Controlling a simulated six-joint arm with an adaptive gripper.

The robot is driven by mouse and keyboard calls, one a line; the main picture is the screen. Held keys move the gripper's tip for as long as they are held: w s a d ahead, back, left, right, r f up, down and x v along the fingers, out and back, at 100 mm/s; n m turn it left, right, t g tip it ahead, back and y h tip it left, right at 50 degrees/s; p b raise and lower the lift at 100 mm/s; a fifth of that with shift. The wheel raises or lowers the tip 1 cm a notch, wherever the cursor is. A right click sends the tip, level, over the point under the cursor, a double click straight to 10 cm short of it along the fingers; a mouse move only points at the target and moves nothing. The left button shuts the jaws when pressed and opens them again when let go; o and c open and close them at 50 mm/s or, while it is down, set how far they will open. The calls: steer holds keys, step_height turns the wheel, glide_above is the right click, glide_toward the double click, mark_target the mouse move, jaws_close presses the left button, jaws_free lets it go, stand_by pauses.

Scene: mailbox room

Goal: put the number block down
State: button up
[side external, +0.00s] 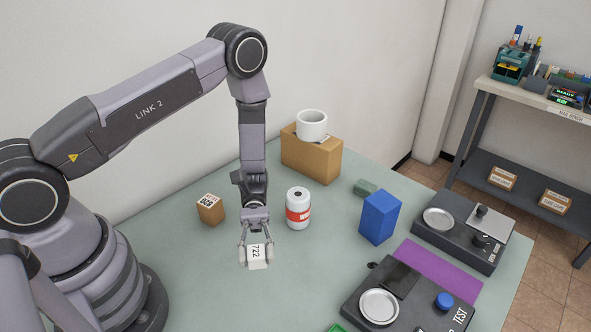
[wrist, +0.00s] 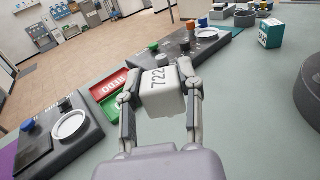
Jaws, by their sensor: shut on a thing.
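The number block (side external: 257,258) is a white block marked 722. My gripper (side external: 257,251) is shut on it, with a finger on each side, low over the green table. In the wrist view the block (wrist: 161,92) sits between the two fingers of my gripper (wrist: 161,90), its number facing the camera. I cannot tell whether its underside touches the table.
A white can with a red band (side external: 298,208) stands just right of my gripper. A small brown block (side external: 210,209) is to the left. A blue box (side external: 380,217), a cardboard box (side external: 311,159) and dark devices (side external: 459,233) stand further off. Bare table (side external: 200,285) lies left of the gripper.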

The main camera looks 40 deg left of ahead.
steer(key=shift+w+d+f+n+t+h, duration=0.3)
steer(key=shift+w+f+n+t+h, duration=0.35)
steer(key=shift+f, duration=0.75)
steer(key=shift+w+d+f+n+t+h, duration=0.2)
steer(key=shift+w+d+f+n+t, duration=0.2)
steer(key=shift+w+f+t, duration=0.65)
steer(key=shift+w+d+f+n+t+h, duration=0.25)
steer(key=shift+w+f+n+t+h, duration=0.25)
steer(key=shift+w+f, duration=0.9)
steer(key=shift+s+f, duration=0.25)
steer(key=shift+f, duration=0.25)
steer(key=shift+s+f, duration=0.2)
steer(key=shift+f, duration=0.3)
steer(key=o, duration=1)
